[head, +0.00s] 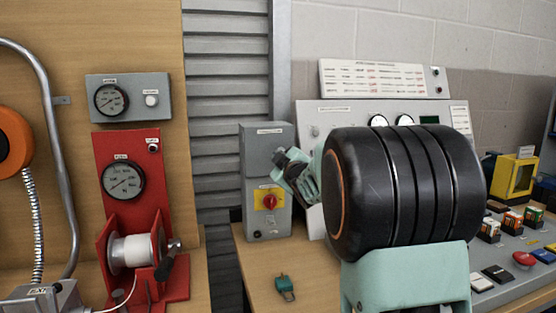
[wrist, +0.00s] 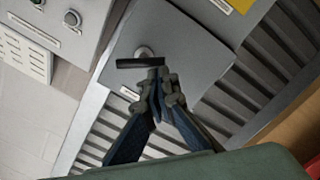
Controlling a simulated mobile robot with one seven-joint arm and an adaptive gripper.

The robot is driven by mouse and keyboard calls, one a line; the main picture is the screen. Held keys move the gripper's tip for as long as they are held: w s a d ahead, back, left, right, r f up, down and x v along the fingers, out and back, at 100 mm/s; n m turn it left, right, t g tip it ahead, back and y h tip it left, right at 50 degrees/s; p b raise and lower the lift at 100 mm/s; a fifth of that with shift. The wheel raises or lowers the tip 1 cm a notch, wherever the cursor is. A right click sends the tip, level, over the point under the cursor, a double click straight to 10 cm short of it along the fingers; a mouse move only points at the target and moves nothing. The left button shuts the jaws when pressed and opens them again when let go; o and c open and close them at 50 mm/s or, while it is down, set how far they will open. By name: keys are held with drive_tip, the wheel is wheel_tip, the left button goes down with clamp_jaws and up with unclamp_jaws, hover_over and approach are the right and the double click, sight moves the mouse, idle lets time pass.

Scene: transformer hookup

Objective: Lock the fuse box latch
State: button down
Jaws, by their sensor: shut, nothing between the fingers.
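The grey fuse box (head: 257,143) is the upper of two stacked grey boxes left of my arm; its door looks closed. In the wrist view its tilted face (wrist: 195,45) carries a black bar latch (wrist: 138,63) on a round pale boss. In the head view the latch is hidden behind my gripper (head: 281,157). In the wrist view my gripper (wrist: 157,70) is shut and empty, its fingertips together at the right end of the bar. I cannot tell whether they touch it.
A lower grey box with a red rotary switch (head: 269,202) on a yellow plate stands below. A teal padlock (head: 286,287) lies on the wooden bench. A red winch stand (head: 128,175) is at left, a control console (head: 515,260) at right.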

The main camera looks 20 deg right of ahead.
drive_tip(key=shift+f+n+b, duration=0.25)
drive_tip(key=shift+n+b, duration=0.55)
drive_tip(key=shift+b, duration=0.45)
drive_tip(key=shift+f+n+b, duration=0.2)
drive_tip(key=shift+n+b, duration=0.6)
drive_tip(key=shift+b, duration=0.4)
idle(1.1)
drive_tip(key=shift+r, duration=0.1)
